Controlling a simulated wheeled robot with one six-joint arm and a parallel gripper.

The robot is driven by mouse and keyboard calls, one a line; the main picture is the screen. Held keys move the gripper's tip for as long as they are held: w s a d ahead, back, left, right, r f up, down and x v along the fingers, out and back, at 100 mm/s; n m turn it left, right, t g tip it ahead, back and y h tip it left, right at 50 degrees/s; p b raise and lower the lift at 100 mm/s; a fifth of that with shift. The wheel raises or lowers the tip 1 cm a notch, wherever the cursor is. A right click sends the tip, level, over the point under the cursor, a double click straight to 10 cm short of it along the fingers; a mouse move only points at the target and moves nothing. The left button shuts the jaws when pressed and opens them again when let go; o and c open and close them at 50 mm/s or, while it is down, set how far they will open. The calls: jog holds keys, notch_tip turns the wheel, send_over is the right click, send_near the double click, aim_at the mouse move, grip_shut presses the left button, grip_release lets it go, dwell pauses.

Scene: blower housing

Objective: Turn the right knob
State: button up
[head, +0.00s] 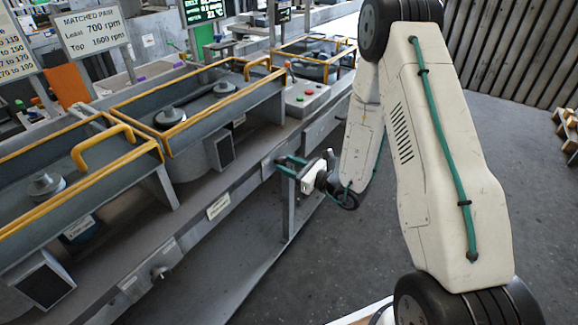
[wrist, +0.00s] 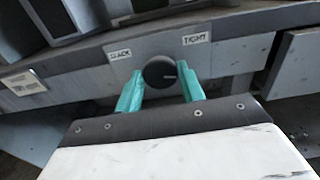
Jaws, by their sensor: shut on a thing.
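The right knob (wrist: 157,69), dark and round, sits on the grey front rail in the wrist view. A SLACK label (wrist: 120,54) is to its left and a TIGHT label (wrist: 196,39) to its right. A short pale mark on the knob points roughly to the right. My gripper (wrist: 160,76) has its teal fingers on either side of the knob, shut on it. In the head view my gripper (head: 288,166) reaches the bench's front rail from the right. The knob is hidden there by the gripper.
Another knob (head: 160,272) is on the same rail, further left. Yellow-rimmed grey housings (head: 200,108) line the bench. A control box (head: 305,97) with red and green buttons stands behind my gripper. The floor (head: 310,265) in front of the bench is clear.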

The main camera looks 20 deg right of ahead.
jog(key=shift+m, duration=3.1)
jog(key=o, duration=1)
jog(key=shift+c, duration=0.2)
jog(key=v, duration=0.8)
